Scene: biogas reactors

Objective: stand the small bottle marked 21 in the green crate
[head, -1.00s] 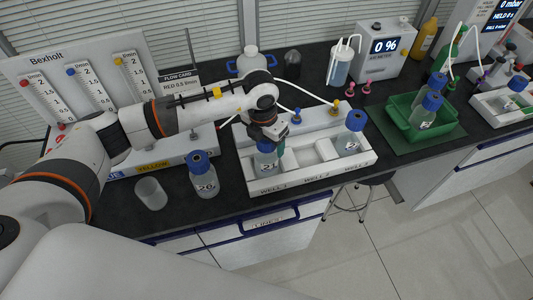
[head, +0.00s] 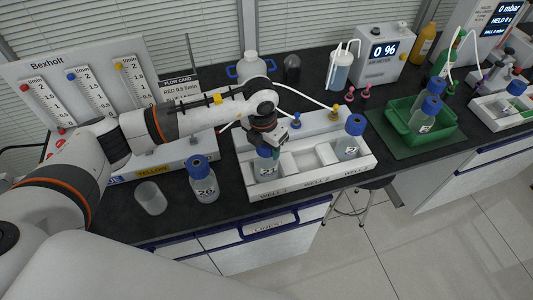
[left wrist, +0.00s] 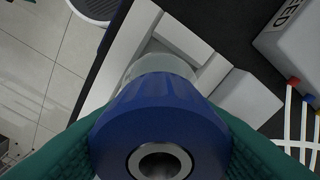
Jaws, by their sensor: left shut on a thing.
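The small bottle marked 21 (head: 266,167) is at well 1, the left well of the white rack (head: 315,180), and looks upright. My left gripper (head: 268,143) is over it, shut on its blue cap. In the left wrist view the blue cap (left wrist: 160,112) sits between the green finger pads, with the clear bottle body below it. Whether its base touches the well floor is hidden. The green crate (head: 428,141) stands to the right on a green mat and holds two blue-capped bottles (head: 421,121). My right gripper is not in view.
Bottle 20 (head: 203,184) and an empty beaker (head: 151,198) stand left of the rack. White tubes, coloured plugs and a 0 % meter (head: 383,55) are behind. A stool (head: 365,200) is below the bench.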

